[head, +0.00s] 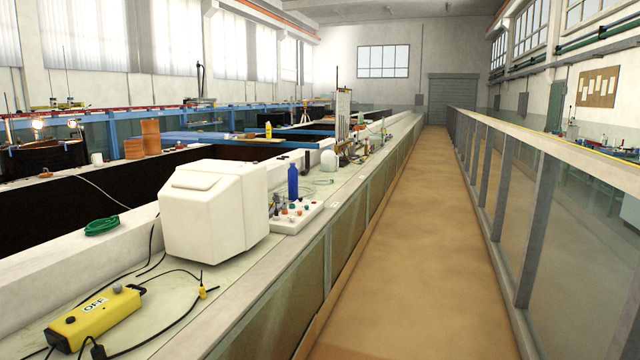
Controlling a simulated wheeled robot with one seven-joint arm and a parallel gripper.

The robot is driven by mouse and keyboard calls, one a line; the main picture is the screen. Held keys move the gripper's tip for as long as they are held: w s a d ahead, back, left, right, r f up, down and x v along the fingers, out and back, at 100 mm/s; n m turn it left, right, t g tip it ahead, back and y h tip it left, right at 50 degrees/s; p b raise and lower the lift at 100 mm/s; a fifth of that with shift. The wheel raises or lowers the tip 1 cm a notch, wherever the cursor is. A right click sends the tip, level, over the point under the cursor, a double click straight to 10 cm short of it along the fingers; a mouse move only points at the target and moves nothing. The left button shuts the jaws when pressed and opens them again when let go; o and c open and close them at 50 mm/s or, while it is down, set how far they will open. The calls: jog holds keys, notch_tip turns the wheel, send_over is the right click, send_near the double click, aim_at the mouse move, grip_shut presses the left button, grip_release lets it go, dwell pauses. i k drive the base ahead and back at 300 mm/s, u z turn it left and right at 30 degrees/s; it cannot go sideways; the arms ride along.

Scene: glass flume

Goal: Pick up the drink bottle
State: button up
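A blue drink bottle (293,182) stands upright on the long bench ledge, just right of a bulky white monitor (213,210). A white control panel (292,217) with several coloured knobs lies in front of it, and the bottle's base is partly hidden there. I cannot tell whether the bottle touches the panel. My gripper is not in view.
A yellow control box (95,315) with cables lies at the near end of the ledge (205,325). A green coil (101,225) lies on the wall beside the monitor. The brown walkway (415,240) is clear, with a glass-sided flume (560,210) along its right.

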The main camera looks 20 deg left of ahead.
aim_at(293, 189)
jog(key=z, duration=0.05)
jog(key=i, duration=3.45)
jog(key=u, duration=0.15)
jog(key=i, duration=1.6)
jog(key=u, duration=0.75)
jog(key=i, duration=1.6)
jog(key=u, duration=1.55)
jog(key=i, duration=1.45)
jog(key=u, duration=0.7)
